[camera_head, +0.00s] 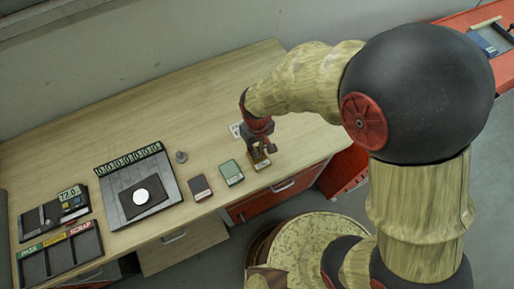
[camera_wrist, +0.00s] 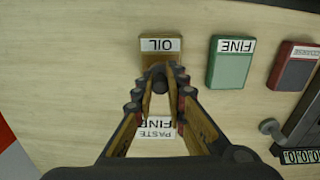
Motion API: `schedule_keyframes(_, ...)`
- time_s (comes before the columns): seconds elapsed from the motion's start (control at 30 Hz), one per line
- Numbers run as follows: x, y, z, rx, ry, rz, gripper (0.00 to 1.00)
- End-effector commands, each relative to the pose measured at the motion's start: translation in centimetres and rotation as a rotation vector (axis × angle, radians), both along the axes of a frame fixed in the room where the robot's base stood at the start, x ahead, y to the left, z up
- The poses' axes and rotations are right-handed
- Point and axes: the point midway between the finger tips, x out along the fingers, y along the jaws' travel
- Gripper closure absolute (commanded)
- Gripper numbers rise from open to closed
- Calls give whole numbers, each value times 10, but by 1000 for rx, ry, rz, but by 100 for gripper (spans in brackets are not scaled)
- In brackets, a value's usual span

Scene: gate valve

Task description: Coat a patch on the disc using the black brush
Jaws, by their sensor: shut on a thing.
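The pale disc (camera_head: 140,197) lies on a dark square in the middle of a grey plate (camera_head: 168,207) on the bench. My gripper (camera_head: 261,149) is at the right of the bench, well away from the disc, over a small tan block (camera_head: 261,164) labelled OIL. In the wrist view my gripper (camera_wrist: 159,83) is shut on a small dark round-topped thing (camera_wrist: 158,70), apparently the black brush, beside the OIL block (camera_wrist: 160,47). The fingers hide most of it. I cannot tell whether it touches the block.
A green block (camera_head: 231,173) labelled FINE and a dark red block (camera_head: 200,188) stand between my gripper and the plate. A grey knob (camera_head: 181,156) is beside the plate. Sorting trays (camera_head: 62,255) are at the left. The back of the bench is clear.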

Motion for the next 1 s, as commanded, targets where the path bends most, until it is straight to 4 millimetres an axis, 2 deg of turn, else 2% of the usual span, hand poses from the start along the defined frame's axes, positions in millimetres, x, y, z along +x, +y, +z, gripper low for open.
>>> schedule_keyframes(0.1, 1, 0, 13, 1, -2, 0, 100)
schedule_keyframes(0.73, 1, 1, 59, 2, -3, 0, 100)
schedule_keyframes(1.0, 1, 1, 63, 2, -2, 0, 100)
